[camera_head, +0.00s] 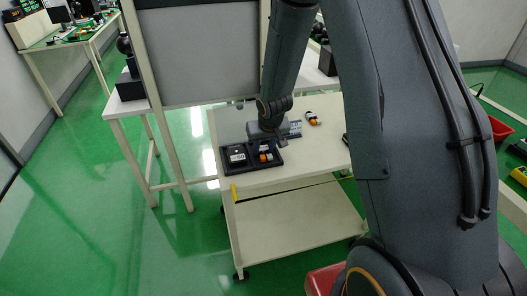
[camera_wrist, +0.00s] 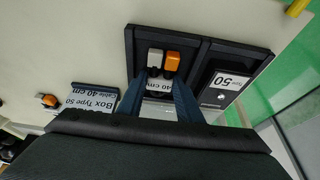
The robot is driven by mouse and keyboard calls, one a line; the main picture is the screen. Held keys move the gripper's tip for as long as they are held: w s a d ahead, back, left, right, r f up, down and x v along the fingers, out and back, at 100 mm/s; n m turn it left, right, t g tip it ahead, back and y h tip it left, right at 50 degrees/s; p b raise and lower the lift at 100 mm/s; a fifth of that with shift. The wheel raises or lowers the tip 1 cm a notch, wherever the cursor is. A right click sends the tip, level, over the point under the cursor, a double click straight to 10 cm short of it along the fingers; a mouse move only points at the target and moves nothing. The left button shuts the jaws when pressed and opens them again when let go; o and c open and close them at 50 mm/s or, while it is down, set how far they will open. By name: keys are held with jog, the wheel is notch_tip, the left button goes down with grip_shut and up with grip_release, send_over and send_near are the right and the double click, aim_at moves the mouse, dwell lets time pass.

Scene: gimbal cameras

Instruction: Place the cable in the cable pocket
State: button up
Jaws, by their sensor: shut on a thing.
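A cable (camera_wrist: 173,60) with an orange plug and a light grey plug is between the fingertips of my gripper (camera_wrist: 167,84). The gripper is shut on it. In the head view the orange plug (camera_head: 264,157) shows at the right compartment of a dark two-compartment tray (camera_head: 250,168). In the wrist view, this is the left compartment, the cable pocket (camera_wrist: 133,50), with a white label reading 40 cm partly hidden behind the fingers. The plugs appear within the pocket's outline; I cannot tell whether the cable touches its floor.
The other compartment holds a dark box (camera_wrist: 221,88) labelled Size 50. A card holder (camera_wrist: 92,97) reading Box Type 50, Cable 40 cm stands beside the tray. Another orange-ended cable (camera_head: 312,117) lies farther back. The tray is near the front edge of a white cart (camera_head: 325,165).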

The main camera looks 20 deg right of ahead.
jog(key=shift+f, duration=0.1)
jog(key=o, duration=0.8)
jog(key=shift+c, duration=0.2)
jog(key=shift+s+r+p, duration=0.15)
jog(key=shift+r+p, duration=0.2)
jog(key=shift+r, duration=0.15)
jog(key=p+v, duration=0.9)
jog(key=v, duration=0.2)
jog(key=s+r+g, duration=0.1)
jog(key=s+r, duration=0.5)
jog(key=s, duration=0.4)
jog(key=s+r+g, duration=0.1)
jog(key=s+r, duration=0.6)
jog(key=s, duration=0.3)
jog(key=shift+s, duration=0.4)
